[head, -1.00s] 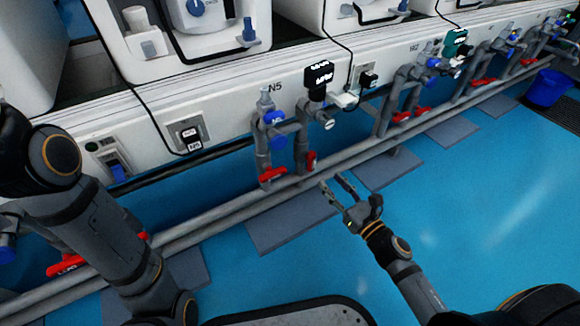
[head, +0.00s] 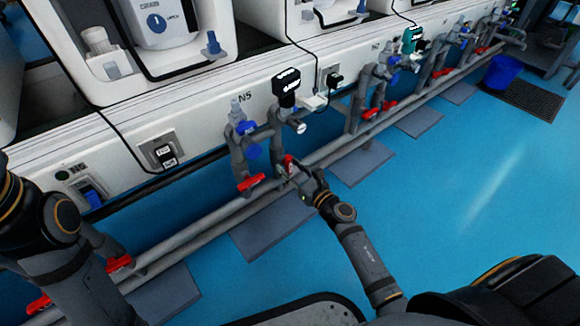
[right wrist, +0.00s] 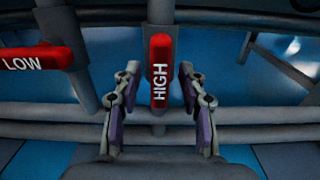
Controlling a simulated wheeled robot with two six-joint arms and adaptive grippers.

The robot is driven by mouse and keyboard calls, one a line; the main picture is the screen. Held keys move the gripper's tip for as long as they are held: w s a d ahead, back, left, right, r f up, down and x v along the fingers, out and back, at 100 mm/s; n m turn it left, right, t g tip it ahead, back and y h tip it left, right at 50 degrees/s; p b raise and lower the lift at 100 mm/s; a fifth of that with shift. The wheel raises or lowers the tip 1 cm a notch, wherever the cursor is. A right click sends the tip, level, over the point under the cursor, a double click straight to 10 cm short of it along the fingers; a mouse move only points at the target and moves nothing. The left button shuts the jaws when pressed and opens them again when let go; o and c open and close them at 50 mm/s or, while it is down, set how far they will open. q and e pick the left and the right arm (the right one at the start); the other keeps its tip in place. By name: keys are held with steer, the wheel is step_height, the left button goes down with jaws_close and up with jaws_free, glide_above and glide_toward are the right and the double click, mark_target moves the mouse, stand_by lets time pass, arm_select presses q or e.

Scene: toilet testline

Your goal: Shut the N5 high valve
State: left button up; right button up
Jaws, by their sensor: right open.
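The N5 high valve has a red handle marked HIGH (right wrist: 160,72), pointing along its vertical grey pipe in the right wrist view. In the head view the same red handle (head: 288,163) is below the N5 label. My right gripper (right wrist: 158,85) is open, with one finger on each side of the handle; I cannot tell whether either finger touches it. In the head view my right gripper (head: 296,178) is at the handle and partly covers it. The N5 low valve's red handle (right wrist: 35,59) lies crosswise to its pipe. My left gripper is not in view.
The low handle (head: 251,183) is close left of the high valve. Grey horizontal pipes (head: 205,221) run below the valves. Blue valve knobs (head: 247,128) sit above. More valve sets with red handles (head: 371,113) stand to the right.

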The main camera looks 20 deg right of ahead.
steer(key=shift+c, duration=0.3)
jaws_close()
